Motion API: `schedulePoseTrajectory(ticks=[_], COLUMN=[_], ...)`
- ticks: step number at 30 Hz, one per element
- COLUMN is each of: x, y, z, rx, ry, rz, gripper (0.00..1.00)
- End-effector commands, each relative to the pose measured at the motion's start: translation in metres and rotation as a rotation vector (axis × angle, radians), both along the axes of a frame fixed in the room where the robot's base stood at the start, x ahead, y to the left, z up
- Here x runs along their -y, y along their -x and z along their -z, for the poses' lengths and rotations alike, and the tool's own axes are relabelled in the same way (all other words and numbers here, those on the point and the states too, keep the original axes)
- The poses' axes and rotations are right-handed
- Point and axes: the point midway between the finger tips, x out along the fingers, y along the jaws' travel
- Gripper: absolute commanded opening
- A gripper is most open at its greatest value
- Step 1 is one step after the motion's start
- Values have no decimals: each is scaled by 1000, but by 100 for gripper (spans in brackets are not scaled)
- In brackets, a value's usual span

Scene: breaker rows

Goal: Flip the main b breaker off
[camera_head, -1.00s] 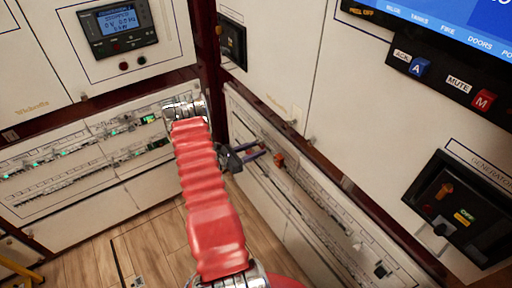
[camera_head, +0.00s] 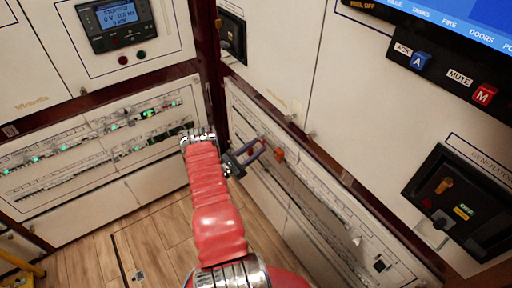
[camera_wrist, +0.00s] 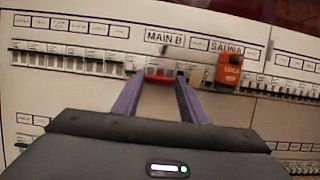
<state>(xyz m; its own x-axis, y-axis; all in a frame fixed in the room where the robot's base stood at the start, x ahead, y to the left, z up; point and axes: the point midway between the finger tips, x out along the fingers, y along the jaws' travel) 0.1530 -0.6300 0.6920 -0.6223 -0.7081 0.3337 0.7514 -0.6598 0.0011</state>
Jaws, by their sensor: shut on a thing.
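The main b breaker (camera_wrist: 160,74), with red on it, sits in the upper breaker row under the "MAIN B" label (camera_wrist: 165,40) in the wrist view. My gripper (camera_wrist: 160,76) has its two purple fingers on either side of it, shut on it. The fingertips hide part of the breaker, and I cannot tell its lever position. In the head view my gripper (camera_head: 262,149) reaches the low right-hand panel. The breaker itself is too small to make out there.
An orange lock (camera_wrist: 229,70) sits on the breaker under the "SAUNA" label, just right of my fingers; it shows in the head view (camera_head: 279,155). Other breakers (camera_wrist: 70,60) line the row to the left. A generator switch box (camera_head: 462,200) is at the right. The wooden floor (camera_head: 160,245) is clear.

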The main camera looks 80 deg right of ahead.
Motion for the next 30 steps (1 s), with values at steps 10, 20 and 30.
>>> schedulePoseTrajectory(ticks=[10,20,30], x=[-1,0,-1], y=[2,1,0], z=[4,2,2], rx=[-6,-5,-5], ry=[-1,1,3], rz=[2,1,1], gripper=[17,55,58])
